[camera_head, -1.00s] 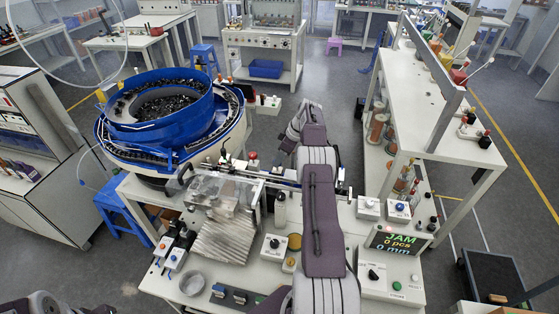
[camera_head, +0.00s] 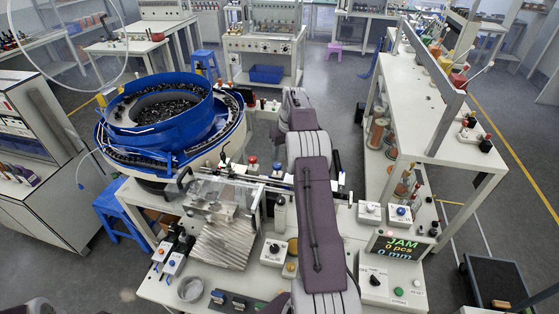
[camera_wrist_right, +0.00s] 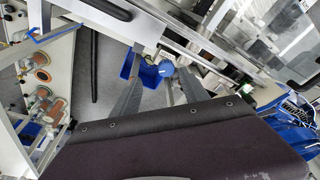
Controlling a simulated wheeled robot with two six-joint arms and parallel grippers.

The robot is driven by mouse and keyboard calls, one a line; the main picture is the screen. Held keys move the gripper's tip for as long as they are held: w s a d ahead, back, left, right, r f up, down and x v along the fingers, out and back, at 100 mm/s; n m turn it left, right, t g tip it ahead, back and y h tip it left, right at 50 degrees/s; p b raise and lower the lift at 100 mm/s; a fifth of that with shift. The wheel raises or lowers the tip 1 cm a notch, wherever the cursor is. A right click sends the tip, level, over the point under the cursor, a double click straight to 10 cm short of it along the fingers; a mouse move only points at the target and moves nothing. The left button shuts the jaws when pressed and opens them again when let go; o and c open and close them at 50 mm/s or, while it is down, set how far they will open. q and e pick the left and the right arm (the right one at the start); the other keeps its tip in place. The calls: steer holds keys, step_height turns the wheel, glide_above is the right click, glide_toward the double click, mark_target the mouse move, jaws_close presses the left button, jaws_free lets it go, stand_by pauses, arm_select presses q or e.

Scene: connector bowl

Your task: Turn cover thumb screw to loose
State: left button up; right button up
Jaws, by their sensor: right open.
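A blue round knob (camera_wrist_right: 166,69) with a pale mark shows between the fingers in the right wrist view; it may be the cover thumb screw, but I cannot be sure. My right gripper (camera_wrist_right: 160,64) is open, its two grey fingers apart on either side of that knob in the picture. I cannot tell how far the tips are from it, and no contact is clear. In the head view my right arm hides the gripper and this spot. The clear cover (camera_head: 222,190) stands over the track on the machine's table. My left gripper is out of view.
The blue bowl feeder (camera_head: 160,110) stands at the left of the table. A red knob (camera_head: 252,161) and a metal rail lie left of my right arm. A white bench (camera_head: 440,130) stands at the right.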

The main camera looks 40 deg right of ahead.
mark_target(277, 166)
steer(key=w+a+r+m+h, duration=0.1)
steer(key=a+m+h, duration=0.35)
steer(key=m, duration=0.55)
steer(key=shift+y, duration=0.45)
steer(key=p+x, duration=0.3)
steer(key=x, duration=0.5)
steer(key=shift+d, duration=0.15)
steer(key=shift+w+d+f, duration=0.1)
steer(key=shift+d+f, duration=0.05)
steer(key=shift+f, duration=0.3)
jaws_close()
